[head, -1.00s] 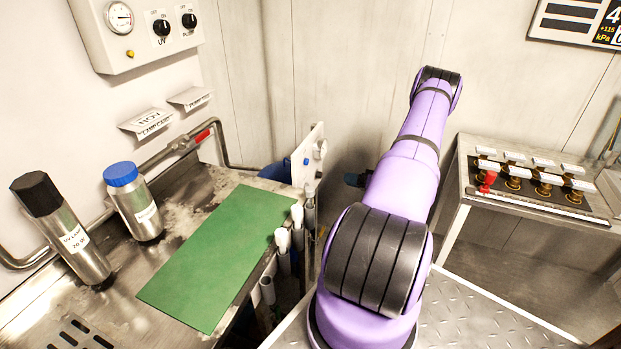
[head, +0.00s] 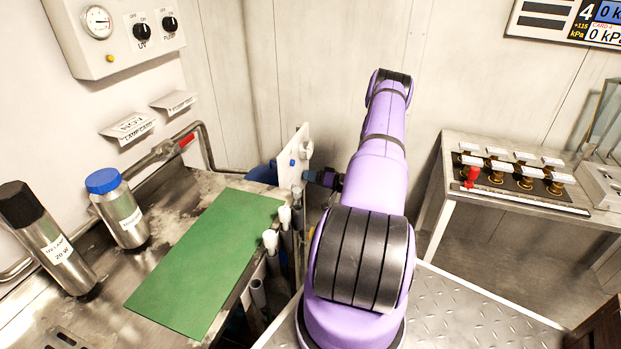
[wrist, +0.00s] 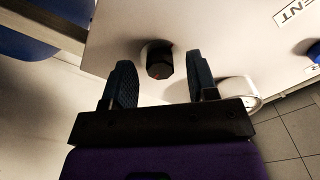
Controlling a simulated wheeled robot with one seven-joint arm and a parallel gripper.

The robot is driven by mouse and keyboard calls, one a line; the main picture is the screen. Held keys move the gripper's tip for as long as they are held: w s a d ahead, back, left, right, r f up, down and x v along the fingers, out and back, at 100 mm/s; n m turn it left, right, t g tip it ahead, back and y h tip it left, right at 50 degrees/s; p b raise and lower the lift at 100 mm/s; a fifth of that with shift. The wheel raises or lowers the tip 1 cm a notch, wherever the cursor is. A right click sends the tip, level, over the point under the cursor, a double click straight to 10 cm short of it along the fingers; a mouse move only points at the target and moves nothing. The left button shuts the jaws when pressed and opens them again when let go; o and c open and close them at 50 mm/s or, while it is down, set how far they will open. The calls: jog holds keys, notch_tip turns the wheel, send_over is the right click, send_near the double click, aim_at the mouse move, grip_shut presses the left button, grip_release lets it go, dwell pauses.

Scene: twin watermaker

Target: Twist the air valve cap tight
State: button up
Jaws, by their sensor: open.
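A black knob-like cap (wrist: 159,61) with a small reddish mark sticks out from a pale upright panel (wrist: 225,35) in the wrist view. I take it for the air valve cap. My gripper (wrist: 161,72) is open, with one dark ribbed finger on each side of the cap in the picture. Gaps show between the cap and both fingers, so it is not gripped. In the head view, my gripper (head: 325,179) is at the right side of the white panel (head: 296,153), and the black cap cannot be made out there.
A blue knob (wrist: 314,52) and a label ending in "ENT" (wrist: 296,12) are on the panel's right. A white rounded part (wrist: 240,90) is close by the right finger. White-topped tubes (head: 271,240) stand beside the green mat (head: 205,262). Bottles stand on the left counter.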

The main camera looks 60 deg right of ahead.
jog(key=shift+w, duration=0.1)
jog(key=c, duration=0.9)
